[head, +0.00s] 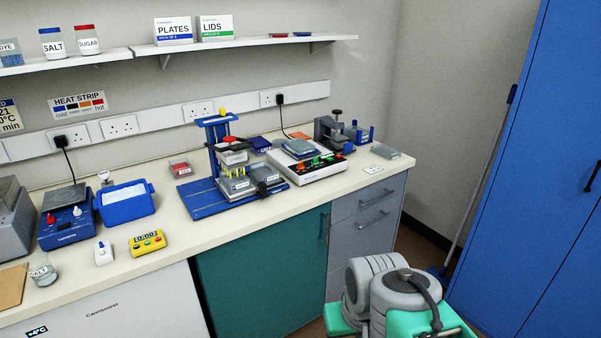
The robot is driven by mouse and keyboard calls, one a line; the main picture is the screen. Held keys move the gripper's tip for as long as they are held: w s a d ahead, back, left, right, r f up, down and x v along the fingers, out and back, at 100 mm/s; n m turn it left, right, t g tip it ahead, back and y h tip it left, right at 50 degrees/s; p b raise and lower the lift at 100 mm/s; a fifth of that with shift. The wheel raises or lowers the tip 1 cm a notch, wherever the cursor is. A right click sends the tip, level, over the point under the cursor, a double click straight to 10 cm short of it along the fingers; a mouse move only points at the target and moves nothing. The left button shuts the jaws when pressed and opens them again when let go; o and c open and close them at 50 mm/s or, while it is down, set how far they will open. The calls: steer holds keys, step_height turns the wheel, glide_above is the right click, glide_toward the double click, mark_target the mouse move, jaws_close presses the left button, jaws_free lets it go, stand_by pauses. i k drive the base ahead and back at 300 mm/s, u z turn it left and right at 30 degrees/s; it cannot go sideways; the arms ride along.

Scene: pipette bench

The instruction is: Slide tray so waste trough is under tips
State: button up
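Below is a grey sliding tray (238,192) on a blue railed base (205,204); bare rail shows at the left. The tips are above the tray's left part. A dark part (262,186) lies across the tray's middle-right; I cannot tell if it is the waste trough or a handle. Labels there are too small to read. My gripper is not in view; my folded arm shows at lower right.
A white device with a small plate (300,148) stands close right of the stand. A red-lidded box (179,169) is behind the base's left end. A blue tub (126,202) and a yellow timer (147,242) are further left. Bench front near the base is clear.

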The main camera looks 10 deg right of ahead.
mark_target(260, 189)
steer(key=u, duration=0.15)
steer(key=i, duration=0.75)
steer(key=u, duration=0.85)
steer(key=i, duration=0.3)
steer(key=u, duration=0.4)
